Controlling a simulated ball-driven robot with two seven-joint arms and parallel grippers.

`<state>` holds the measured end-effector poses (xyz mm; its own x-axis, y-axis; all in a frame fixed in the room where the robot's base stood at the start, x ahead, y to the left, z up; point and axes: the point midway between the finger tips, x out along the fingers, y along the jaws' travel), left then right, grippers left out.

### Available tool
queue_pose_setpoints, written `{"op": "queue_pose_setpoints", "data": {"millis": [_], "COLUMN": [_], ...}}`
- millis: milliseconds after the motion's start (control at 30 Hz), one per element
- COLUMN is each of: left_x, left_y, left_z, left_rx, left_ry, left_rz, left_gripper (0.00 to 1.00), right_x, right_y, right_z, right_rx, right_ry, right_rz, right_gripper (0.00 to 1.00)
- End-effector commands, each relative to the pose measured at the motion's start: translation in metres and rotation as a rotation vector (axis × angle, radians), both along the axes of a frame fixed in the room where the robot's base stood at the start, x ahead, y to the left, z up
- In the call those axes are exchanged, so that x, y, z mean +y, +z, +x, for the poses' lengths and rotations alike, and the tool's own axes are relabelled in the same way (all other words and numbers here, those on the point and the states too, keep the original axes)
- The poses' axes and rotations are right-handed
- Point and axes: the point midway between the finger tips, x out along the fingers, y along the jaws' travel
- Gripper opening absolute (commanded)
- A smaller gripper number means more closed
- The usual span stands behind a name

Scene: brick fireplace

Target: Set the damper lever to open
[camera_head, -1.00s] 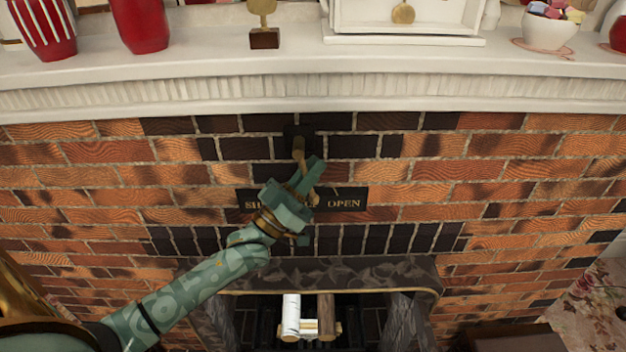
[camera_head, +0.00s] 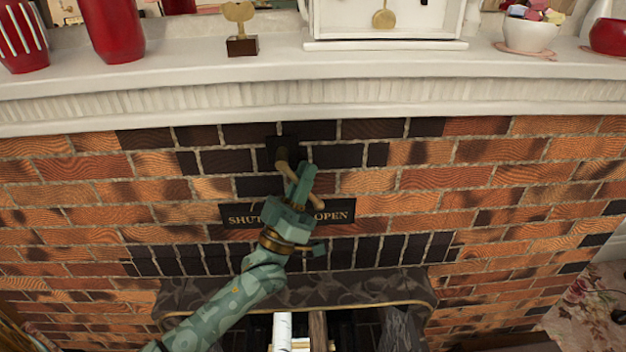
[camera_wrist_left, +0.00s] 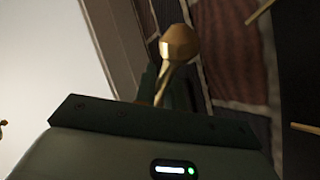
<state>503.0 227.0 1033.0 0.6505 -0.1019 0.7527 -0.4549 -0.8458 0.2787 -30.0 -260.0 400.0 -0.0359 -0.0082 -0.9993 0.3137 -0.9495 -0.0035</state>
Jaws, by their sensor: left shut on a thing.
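The brass damper lever (camera_head: 283,167) hangs from a dark mount (camera_head: 281,148) on the brick wall, angled down to the right. My left gripper (camera_head: 302,182) is shut on it and hides much of its length. In the left wrist view, the lever's faceted brass knob (camera_wrist_left: 180,43) and thin shaft rise from between my fingers. A dark plate (camera_head: 229,216) below the mount reads SHUT at left and OPEN at right in gold. My gripper covers the plate's middle, up to the start of OPEN. My right gripper is not in view.
A white mantel (camera_head: 400,90) juts out above, bearing red vases (camera_head: 113,30), a small brass trophy-like piece (camera_head: 241,35), a white clock case (camera_head: 385,43) and a bowl (camera_head: 528,36). The dark firebox surround (camera_head: 390,287) lies below, with logs inside (camera_head: 318,330).

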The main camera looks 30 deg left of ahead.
Motion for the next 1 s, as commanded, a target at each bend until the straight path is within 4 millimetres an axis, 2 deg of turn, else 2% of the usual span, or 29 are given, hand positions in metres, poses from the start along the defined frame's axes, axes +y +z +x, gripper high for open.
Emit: {"op": "queue_pose_setpoints", "data": {"millis": [67,100,167,200,567,667,1000], "left_x": [-0.001,-0.001,-0.001,-0.001,0.001,0.002,0.011], "left_y": [0.006,0.006,0.006,0.005,-0.005,-0.018,-0.085], "left_z": [0.0,0.0,0.0,0.0,-0.005,-0.016,-0.077], "left_rx": [-0.012,-0.011,-0.011,-0.01,-0.002,0.001,-0.001], "left_ry": [0.001,0.0,0.0,0.0,0.0,0.0,0.002], "left_rz": [0.005,0.006,0.006,0.005,0.003,0.005,0.004], "left_gripper": [0.0,0.14,0.3,0.32,0.32,0.32,0.32], "right_x": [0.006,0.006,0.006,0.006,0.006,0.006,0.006], "right_y": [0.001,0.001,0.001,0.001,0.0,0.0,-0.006], "right_z": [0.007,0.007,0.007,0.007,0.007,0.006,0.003], "right_rx": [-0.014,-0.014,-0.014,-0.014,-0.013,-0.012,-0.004], "right_ry": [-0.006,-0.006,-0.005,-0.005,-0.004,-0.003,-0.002], "right_rz": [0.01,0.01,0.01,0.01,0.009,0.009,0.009], "right_gripper": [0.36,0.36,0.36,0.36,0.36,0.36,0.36]}}
